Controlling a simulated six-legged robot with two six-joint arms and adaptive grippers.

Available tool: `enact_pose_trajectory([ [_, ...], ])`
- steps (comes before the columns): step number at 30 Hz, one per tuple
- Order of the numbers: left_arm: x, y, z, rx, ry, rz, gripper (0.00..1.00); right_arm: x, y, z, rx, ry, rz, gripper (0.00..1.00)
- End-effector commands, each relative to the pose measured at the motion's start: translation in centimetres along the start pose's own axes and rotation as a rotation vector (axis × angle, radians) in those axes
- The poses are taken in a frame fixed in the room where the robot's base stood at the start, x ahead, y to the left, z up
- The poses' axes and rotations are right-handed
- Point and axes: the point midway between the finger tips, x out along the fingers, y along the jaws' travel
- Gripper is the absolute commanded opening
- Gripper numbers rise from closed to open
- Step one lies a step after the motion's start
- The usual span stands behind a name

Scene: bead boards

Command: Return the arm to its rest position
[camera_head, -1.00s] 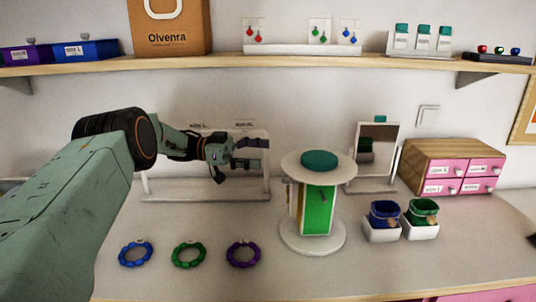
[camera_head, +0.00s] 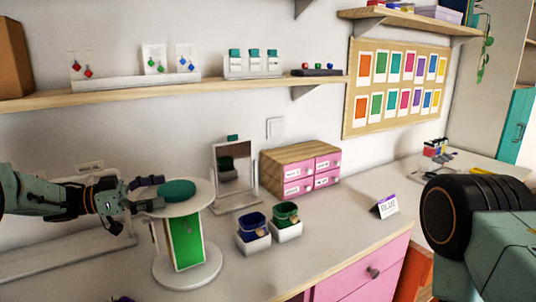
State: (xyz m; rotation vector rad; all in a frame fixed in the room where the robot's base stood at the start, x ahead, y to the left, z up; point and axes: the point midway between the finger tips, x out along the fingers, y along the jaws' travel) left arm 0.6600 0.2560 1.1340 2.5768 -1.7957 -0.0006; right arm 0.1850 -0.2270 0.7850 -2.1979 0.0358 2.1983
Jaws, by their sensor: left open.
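My left arm comes in from the left edge, and its gripper (camera_head: 148,192) is open and appears empty. Its fingertips are in front of or beside the left edge of a round white stand (camera_head: 187,281); I cannot tell if they touch it. The stand has a teal round pad (camera_head: 178,190) on top and a green panel (camera_head: 186,241) below. A large dark joint and green link of my right arm (camera_head: 490,240) fill the lower right. The right gripper is outside the picture.
A small mirror (camera_head: 235,172), blue pouch (camera_head: 252,223), green pouch (camera_head: 286,211) and pink-drawer box (camera_head: 300,170) stand on the counter. A BLUE sign (camera_head: 386,207) is farther right. A wall shelf (camera_head: 140,97) runs above. Counter between pouches and sign is clear.

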Motion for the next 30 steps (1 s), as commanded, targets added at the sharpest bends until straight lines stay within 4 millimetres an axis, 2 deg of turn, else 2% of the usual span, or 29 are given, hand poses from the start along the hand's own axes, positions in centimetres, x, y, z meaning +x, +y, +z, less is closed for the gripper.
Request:
enact_pose_trajectory([
  [5, 1.3, 0.0, 0.0, 0.001, 0.0, -0.001, 1.0, 0.0, 0.0, 0.0, 0.0, 0.0, 0.0, 0.4],
  [17, 1.2, 0.0, 0.0, 0.001, 0.0, -0.004, 1.0, 0.0, 0.0, 0.0, 0.0, 0.0, 0.0, 0.4],
  [23, -0.7, -0.1, 0.0, 0.001, 0.001, -0.003, 1.0, 0.0, 0.0, 0.0, 0.0, 0.0, 0.0, 0.4],
  [30, -4.7, -0.1, 0.0, 0.002, 0.002, -0.004, 1.0, 0.0, 0.0, 0.0, 0.0, 0.0, 0.0, 0.4],
])
